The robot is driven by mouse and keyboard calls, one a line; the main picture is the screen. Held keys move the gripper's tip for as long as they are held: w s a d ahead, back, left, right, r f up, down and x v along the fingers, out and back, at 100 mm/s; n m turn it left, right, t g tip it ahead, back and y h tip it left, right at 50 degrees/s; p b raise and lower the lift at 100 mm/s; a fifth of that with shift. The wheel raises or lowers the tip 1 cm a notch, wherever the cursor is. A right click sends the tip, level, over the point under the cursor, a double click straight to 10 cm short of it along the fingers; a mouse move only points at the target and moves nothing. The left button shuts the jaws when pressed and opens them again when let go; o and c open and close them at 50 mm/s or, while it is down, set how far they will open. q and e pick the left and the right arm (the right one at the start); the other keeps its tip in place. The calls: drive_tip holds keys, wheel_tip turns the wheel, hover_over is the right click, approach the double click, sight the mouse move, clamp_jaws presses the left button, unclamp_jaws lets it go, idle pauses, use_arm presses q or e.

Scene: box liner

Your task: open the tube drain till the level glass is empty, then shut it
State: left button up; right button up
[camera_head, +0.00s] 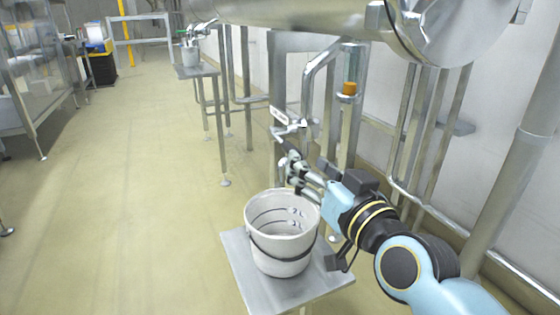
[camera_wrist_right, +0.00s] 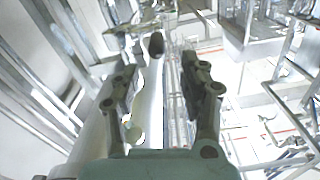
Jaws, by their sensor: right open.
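The level glass (camera_head: 352,58) is a clear upright tube at upper centre right in the head view, with a short amber column (camera_head: 349,88) low in it. The drain valve (camera_head: 292,128) sits on the bent steel pipe left of the glass, with a pale bar-shaped piece (camera_head: 279,115) at it. My right gripper (camera_head: 291,163) is open just below the valve. In the right wrist view its fingers (camera_wrist_right: 158,85) are spread, with a dark rounded end (camera_wrist_right: 156,45) beyond and between them; contact cannot be told. My left gripper is out of view.
A white bucket (camera_head: 283,262) with a dark band stands on a small steel table (camera_head: 240,262) below my right gripper. A large steel tank (camera_head: 300,14) hangs above. Steel legs and pipes stand behind and to the right.

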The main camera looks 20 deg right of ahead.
sight(285, 144)
drive_tip(key=w, duration=0.3)
drive_tip(key=w+p, duration=0.1)
drive_tip(key=w, duration=0.7)
drive_tip(key=shift+f, duration=0.35)
drive_tip(key=shift+c, duration=0.4)
clamp_jaws()
